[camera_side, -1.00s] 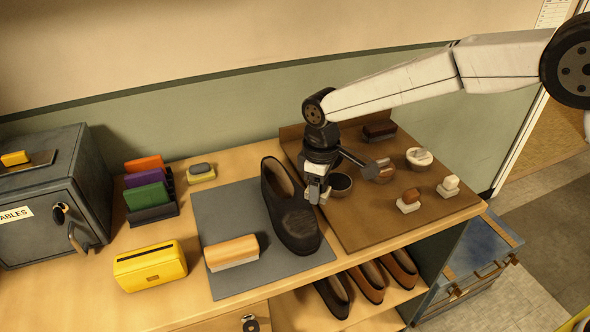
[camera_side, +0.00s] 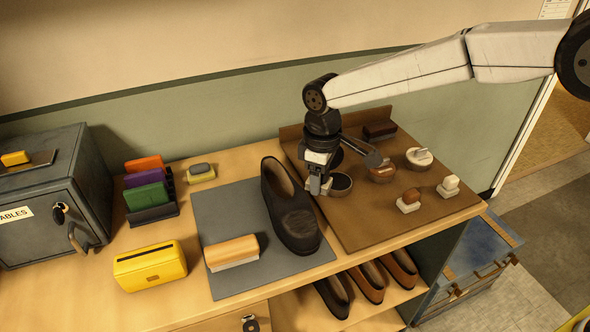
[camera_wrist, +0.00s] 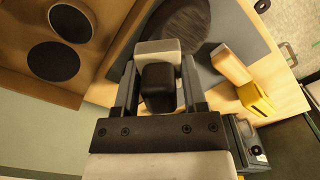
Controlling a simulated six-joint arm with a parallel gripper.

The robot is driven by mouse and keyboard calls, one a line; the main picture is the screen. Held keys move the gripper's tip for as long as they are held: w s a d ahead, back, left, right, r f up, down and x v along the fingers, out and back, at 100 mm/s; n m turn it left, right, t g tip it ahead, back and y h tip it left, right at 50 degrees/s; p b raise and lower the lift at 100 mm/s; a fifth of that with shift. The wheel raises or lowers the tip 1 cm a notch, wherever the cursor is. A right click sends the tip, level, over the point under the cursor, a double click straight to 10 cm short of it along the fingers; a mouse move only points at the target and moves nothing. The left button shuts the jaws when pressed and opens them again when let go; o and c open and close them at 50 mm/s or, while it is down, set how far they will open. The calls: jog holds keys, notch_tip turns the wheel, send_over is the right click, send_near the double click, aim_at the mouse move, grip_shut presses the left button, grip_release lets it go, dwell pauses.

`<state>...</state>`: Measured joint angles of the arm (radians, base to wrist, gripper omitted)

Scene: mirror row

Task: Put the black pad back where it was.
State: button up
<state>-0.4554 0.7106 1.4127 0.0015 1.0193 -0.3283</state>
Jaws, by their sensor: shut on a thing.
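My gripper (camera_side: 319,188) hangs over the left part of the brown board (camera_side: 390,222), between the black shoe (camera_side: 290,215) and a dark round tin (camera_side: 340,184). In the wrist view, my gripper (camera_wrist: 158,82) is shut on the black pad (camera_wrist: 158,90). The pad is a small dark block with rounded edges and a pale base (camera_wrist: 157,50) beyond it. In the side view the pad is hardly visible among the fingers. I cannot tell whether it touches the board.
Two small pale-based pads, with a brown top (camera_side: 411,195) and a white top (camera_side: 449,185), stand on the board's right. A wooden brush (camera_side: 231,253) lies on the grey mat (camera_side: 218,205).

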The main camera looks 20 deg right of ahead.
jog(key=s+d+m, duration=0.9)
jog(key=s+d, duration=0.4)
jog(key=s, duration=0.3)
jog(key=shift+s+d+r, duration=0.15)
jog(key=shift+d, duration=0.25)
jog(key=w+a+f, duration=0.1)
jog(key=w+f, duration=0.1)
jog(key=w, duration=0.2)
jog(key=w+a+f, duration=0.1)
jog(key=w+f, duration=0.2)
jog(key=w, duration=0.1)
jog(key=w+f, duration=0.3)
jog(key=w, duration=0.1)
jog(key=shift+a, duration=0.4)
jog(key=shift+w+a+f, duration=0.15)
jog(key=shift+w+f, duration=0.45)
jog(key=shift+f, duration=0.05)
